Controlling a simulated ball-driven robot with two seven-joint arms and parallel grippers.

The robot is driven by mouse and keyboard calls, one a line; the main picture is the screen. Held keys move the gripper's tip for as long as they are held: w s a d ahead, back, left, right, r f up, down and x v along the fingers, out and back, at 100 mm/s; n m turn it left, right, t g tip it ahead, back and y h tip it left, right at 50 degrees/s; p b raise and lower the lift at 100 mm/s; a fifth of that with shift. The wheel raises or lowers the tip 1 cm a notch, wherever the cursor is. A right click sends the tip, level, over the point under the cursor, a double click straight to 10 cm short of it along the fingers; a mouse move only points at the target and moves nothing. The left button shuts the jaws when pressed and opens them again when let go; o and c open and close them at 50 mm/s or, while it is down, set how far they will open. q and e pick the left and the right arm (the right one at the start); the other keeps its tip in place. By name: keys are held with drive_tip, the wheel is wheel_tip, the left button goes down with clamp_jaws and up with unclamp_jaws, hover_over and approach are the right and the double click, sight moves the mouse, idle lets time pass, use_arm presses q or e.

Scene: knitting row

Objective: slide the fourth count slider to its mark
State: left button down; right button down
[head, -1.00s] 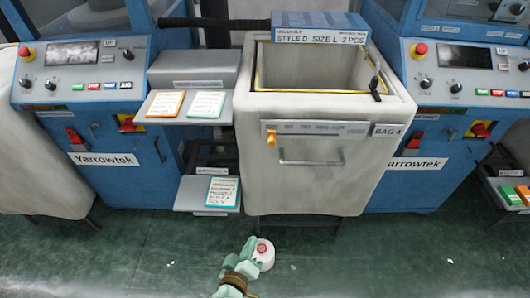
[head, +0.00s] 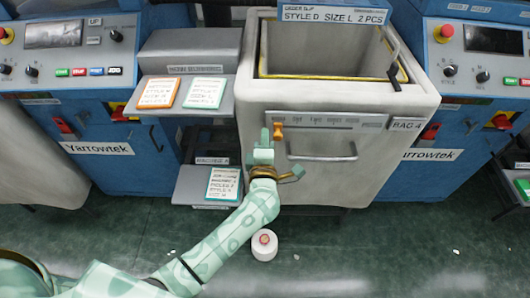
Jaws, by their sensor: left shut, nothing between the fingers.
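The orange count slider (head: 278,131) sits at the left end of the pale marked strip (head: 330,121) on the front of the grey bin (head: 262,97) labelled BAG 4. The strip's printed marks are too small to read. My left gripper (head: 265,139) is shut and empty, pointing up in front of the bin's front face, just left of the slider and slightly lower. The picture does not show for certain whether it touches the slider. My right gripper is out of view.
A metal handle (head: 322,154) is below the strip. To the left, a grey shelf (head: 140,98) holds orange and green cards, with a lower shelf (head: 190,190) beneath. Blue Yarrowtek machines flank the bin. A white round object with a red top (head: 264,245) is on the floor.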

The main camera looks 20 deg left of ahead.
use_arm(q)
drive_tip(key=shift+w, duration=0.35)
